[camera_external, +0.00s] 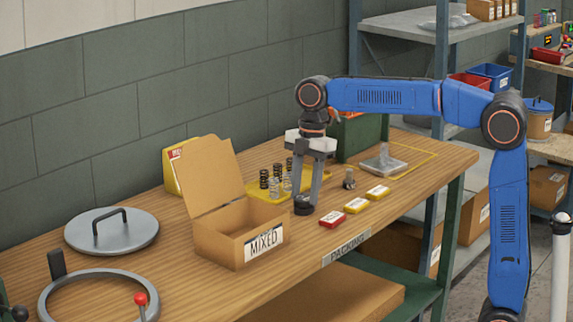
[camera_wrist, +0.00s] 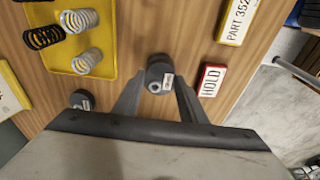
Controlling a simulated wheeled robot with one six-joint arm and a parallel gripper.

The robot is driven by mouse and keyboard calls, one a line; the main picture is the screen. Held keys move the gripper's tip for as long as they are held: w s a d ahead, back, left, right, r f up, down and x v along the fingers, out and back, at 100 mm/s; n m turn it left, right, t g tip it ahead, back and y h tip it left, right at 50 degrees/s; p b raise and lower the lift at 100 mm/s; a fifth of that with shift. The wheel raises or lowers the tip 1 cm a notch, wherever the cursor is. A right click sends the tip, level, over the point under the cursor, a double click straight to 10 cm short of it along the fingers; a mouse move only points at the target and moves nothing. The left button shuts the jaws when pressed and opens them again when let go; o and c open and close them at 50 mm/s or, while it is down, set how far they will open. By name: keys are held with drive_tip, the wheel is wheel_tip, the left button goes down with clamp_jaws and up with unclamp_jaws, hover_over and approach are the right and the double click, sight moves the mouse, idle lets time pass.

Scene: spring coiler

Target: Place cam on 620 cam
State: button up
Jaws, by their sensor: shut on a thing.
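My gripper (camera_external: 308,196) points down over the wooden bench, its fingers closed on a dark round cam (camera_external: 303,206). The held cam (camera_wrist: 160,72) shows between the fingertips in the wrist view, with a pale label too small to read. In the external view it is low, at about bench height; I cannot tell whether it touches the bench or rests on another cam. A second dark cam (camera_wrist: 82,100) with a hole and a small label stands apart, to the left in the wrist view. I cannot read a 620 on either.
A yellow tray with springs (camera_wrist: 108,68) lies beside the gripper. The red HOLD block (camera_wrist: 211,80) and yellow blocks (camera_external: 358,205) line the front edge. The open MIXED box (camera_external: 222,238) stands close left. A small metal part (camera_external: 349,180) stands right.

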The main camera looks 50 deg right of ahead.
drive_tip(key=o, duration=1.3)
drive_tip(key=shift+c, duration=0.2)
wheel_tip(320, 180, up, 12)
drive_tip(key=d, duration=0.1)
drive_tip(key=shift+d, duration=0.4)
drive_tip(key=s+f+m+t+y, duration=0.1)
drive_tip(key=s+f+m+t, duration=0.1)
drive_tip(key=s+f+m, duration=0.45)
drive_tip(key=s+f+m+t+y, duration=0.1)
drive_tip(key=s+f+m, duration=0.2)
drive_tip(key=s, duration=0.7)
drive_tip(key=s+f+m+t+y, duration=0.1)
drive_tip(key=s+f+m+t, duration=0.1)
drive_tip(key=s+f+m, duration=0.45)
drive_tip(key=s+d+f+h, duration=0.1)
drive_tip(key=s+d+f, duration=0.2)
drive_tip(key=d, duration=0.3)
drive_tip(key=s+d+f+m+h, duration=0.1)
drive_tip(key=s+d+f+h, duration=0.1)
drive_tip(key=d+f, duration=0.3)
drive_tip(key=s+d+f+m+h, duration=0.1)
drive_tip(key=s+d+f, duration=0.3)
drive_tip(key=d, duration=0.4)
drive_tip(key=shift+h, duration=0.4)
